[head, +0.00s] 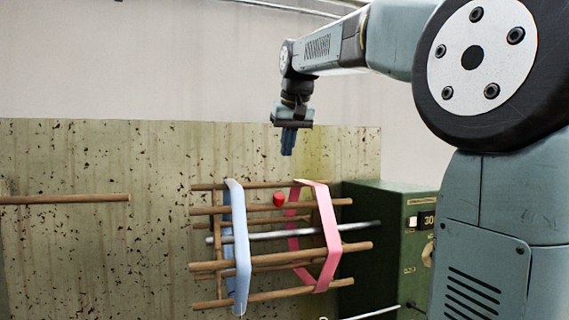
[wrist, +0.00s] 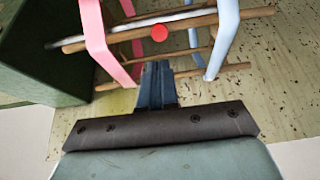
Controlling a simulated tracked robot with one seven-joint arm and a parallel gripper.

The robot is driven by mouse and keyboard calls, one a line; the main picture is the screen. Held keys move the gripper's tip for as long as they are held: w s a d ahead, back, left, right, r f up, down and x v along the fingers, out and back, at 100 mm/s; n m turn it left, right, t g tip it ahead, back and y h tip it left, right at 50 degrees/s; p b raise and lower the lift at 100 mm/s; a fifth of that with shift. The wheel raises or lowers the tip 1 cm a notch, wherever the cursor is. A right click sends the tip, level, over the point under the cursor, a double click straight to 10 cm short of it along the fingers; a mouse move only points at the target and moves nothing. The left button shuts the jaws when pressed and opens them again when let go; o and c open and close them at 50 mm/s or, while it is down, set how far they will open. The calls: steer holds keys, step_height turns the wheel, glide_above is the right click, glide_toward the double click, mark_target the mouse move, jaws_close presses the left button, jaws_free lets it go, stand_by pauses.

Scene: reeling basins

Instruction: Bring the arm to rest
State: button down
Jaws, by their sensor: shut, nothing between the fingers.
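My gripper (head: 289,142) hangs from my arm, pointing down, in the upper middle of the head view. Its blue fingers are together with nothing between them, and they also show in the wrist view (wrist: 157,78). It is above a reel of wooden bars (head: 290,260) and apart from it. A light blue band (head: 239,250) and a pink band (head: 318,195) go around the reel's bars, apart from each other. A red knob-like piece (head: 279,199) is at the reel between the two bands; in the wrist view it shows beyond my fingertips (wrist: 159,33).
A stained, speckled panel (head: 100,160) stands behind the reel. A green box (head: 385,205) with a display reading 30 is right of the reel. A wooden rod (head: 65,199) sticks out at the left. The space around my gripper is clear.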

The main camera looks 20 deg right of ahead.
steer(key=shift+s+r, duration=0.35)
steer(key=shift+r, duration=0.3)
steer(key=shift+f, duration=0.1)
steer(key=s+f, duration=2.5)
steer(key=f, duration=0.4)
steer(key=shift+a+f, duration=0.15)
steer(key=shift+f, duration=0.05)
